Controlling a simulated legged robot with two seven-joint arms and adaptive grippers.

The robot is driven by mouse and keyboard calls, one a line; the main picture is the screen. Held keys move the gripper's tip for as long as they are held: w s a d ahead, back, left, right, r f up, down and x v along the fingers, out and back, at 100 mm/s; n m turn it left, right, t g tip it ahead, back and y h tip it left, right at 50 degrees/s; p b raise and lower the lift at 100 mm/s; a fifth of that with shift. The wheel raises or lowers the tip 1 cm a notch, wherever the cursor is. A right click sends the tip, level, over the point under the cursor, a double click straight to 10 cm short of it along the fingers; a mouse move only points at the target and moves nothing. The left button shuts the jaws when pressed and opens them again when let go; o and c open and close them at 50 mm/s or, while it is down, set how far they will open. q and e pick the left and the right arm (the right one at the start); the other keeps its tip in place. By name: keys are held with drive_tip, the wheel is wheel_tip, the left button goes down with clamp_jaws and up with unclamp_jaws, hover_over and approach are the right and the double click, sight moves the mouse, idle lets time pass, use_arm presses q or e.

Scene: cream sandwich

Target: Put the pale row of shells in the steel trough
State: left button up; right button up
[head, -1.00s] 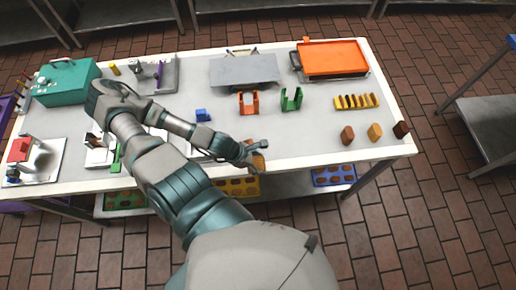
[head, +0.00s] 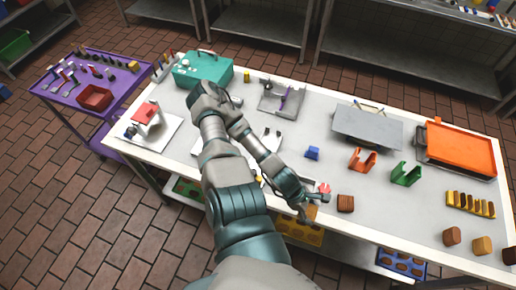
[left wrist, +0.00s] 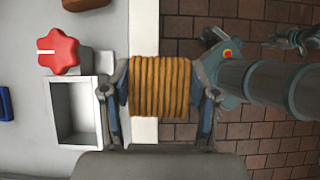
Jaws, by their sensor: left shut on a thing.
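My left gripper (left wrist: 160,100) is shut on a golden-tan ridged row of shells (left wrist: 160,86), with one finger on each side. In the left wrist view the row overlaps the table's white edge and the floor. The pale grey rectangular trough (left wrist: 55,115) lies just left of the gripper and looks empty. A red knob (left wrist: 58,50) is beside it. In the head view my left gripper (head: 305,205) is at the table's front edge, near the knob (head: 323,188), and largely hides the trough and row. A grey jointed part in the left wrist view may be my right gripper (left wrist: 300,40).
A brown block (head: 345,203) stands right of the knob. Orange (head: 362,160) and green (head: 405,174) holders, a blue piece (head: 312,153) and a yellow-and-brown row (head: 470,204) stand on the white table. Several more blocks (head: 482,245) line the right front. Trays sit on the shelf below.

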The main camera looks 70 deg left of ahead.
use_arm(q)
drive_tip(key=shift+w+d+r, duration=0.1)
drive_tip(key=shift+d+r, duration=0.05)
drive_tip(key=shift+w+d+m, duration=0.2)
drive_tip(key=shift+d+m, duration=0.05)
drive_tip(key=shift+m, duration=0.05)
drive_tip(key=shift+w+r+m+g, duration=0.1)
drive_tip(key=shift+w+m+g, duration=0.3)
drive_tip(key=shift+w, duration=0.3)
drive_tip(key=shift+w+h, duration=0.2)
drive_tip(key=shift+h, duration=0.1)
drive_tip(key=shift+w+a+r+m, duration=0.15)
drive_tip(key=shift+a+m, duration=0.1)
drive_tip(key=shift+m, duration=0.25)
drive_tip(key=shift+w+a+r+m+g+h, duration=0.2)
drive_tip(key=shift+w+r+m+g+h, duration=0.15)
drive_tip(key=shift+w+m+g, duration=0.4)
drive_tip(key=w+d+r+m+g+y, duration=0.3)
drive_tip(key=w+m, duration=0.5)
drive_tip(key=m, duration=0.4)
drive_tip(key=w+d+r+m+g+y, duration=0.3)
drive_tip(key=w+r+m+g, duration=0.2)
drive_tip(key=w+m, duration=0.3)
drive_tip(key=m+g, duration=0.1)
drive_tip(key=m, duration=0.3)
drive_tip(key=shift+w+d+r, duration=0.25)
drive_tip(key=shift+w, duration=0.1)
use_arm(e)
drive_tip(key=shift+w+d, duration=0.2)
drive_tip(key=shift+d, duration=0.05)
